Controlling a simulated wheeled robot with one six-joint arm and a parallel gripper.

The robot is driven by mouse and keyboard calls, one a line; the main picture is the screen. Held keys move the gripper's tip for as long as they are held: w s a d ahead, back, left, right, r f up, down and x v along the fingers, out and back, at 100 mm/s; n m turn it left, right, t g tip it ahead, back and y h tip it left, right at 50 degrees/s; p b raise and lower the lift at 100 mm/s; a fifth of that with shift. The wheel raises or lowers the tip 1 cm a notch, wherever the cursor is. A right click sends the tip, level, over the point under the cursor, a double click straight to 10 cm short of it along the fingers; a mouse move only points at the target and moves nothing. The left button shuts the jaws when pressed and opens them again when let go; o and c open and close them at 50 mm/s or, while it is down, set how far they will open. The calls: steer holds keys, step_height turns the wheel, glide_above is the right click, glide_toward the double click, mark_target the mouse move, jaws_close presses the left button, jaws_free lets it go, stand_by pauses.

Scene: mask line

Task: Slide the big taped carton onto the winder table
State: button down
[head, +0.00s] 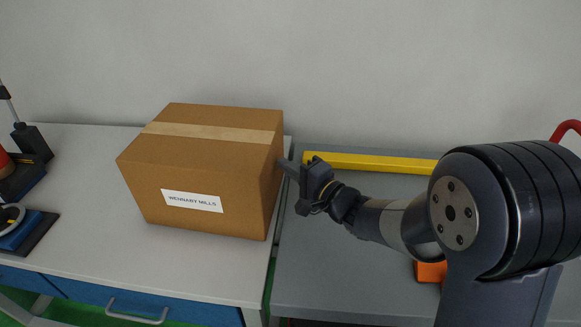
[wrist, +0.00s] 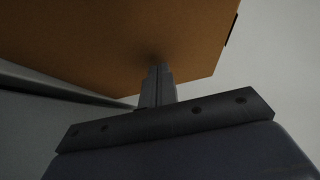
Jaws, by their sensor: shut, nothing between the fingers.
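The frames do not make clear which table is the winder table.
A grey table (head: 320,260) stands at right, across a narrow gap, with a yellow bar (head: 370,162) along its back and an orange object (head: 430,271) partly behind my arm. Dark and blue devices (head: 22,232) sit at the white table's left end. White surface is clear left of the carton.

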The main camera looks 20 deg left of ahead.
steer(key=s+a, duration=0.3)
steer(key=a, duration=0.4)
steer(key=shift+d, duration=0.1)
